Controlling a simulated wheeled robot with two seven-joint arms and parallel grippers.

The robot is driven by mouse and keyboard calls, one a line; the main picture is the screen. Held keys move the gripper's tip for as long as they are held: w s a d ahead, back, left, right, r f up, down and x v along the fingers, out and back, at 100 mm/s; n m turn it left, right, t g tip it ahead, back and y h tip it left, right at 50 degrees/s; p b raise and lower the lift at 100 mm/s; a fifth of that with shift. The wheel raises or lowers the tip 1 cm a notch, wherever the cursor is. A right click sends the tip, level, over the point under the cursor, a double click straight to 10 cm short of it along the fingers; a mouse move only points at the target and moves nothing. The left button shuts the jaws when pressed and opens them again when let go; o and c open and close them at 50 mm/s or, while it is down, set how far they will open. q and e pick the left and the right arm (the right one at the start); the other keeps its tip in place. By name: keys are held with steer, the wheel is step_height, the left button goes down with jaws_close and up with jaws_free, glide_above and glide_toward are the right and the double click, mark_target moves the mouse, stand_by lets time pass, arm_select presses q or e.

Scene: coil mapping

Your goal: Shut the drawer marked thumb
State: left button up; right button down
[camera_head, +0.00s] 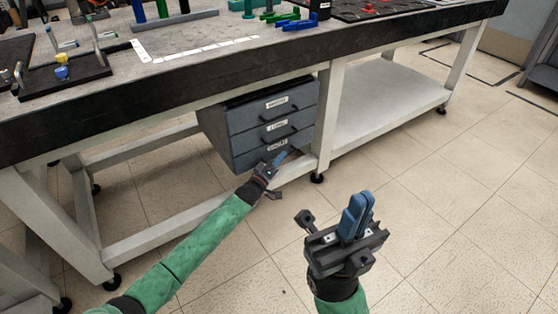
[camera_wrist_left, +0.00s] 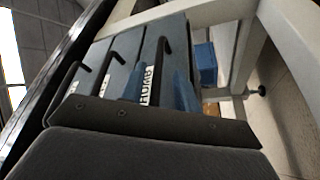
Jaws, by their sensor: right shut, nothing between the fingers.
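A grey drawer unit (camera_head: 222,128) with three labelled drawers hangs under the workbench. The bottom drawer (camera_head: 245,158) bears a partly hidden label; in the left wrist view the nearest label (camera_wrist_left: 150,82) looks like THUMB but is partly covered. Whether this drawer stands out from the others is hard to tell. My left gripper (camera_head: 282,156) is at the bottom drawer's front. In the left wrist view its blue fingers (camera_wrist_left: 160,92) are apart, with the label and lower part of a dark handle (camera_wrist_left: 163,55) showing between them; contact is unclear. My right gripper (camera_head: 357,213) is shut and empty.
The workbench (camera_head: 230,85) has a dark front edge above the drawers and pale legs and lower rails. A lower shelf (camera_head: 390,108) lies to the right of the unit. The tiled floor (camera_head: 440,210) in front is clear.

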arm_select(q)
steer(key=p+v, duration=0.2)
steer(key=v, duration=0.6)
steer(key=shift+w, duration=0.1)
stand_by(0.4)
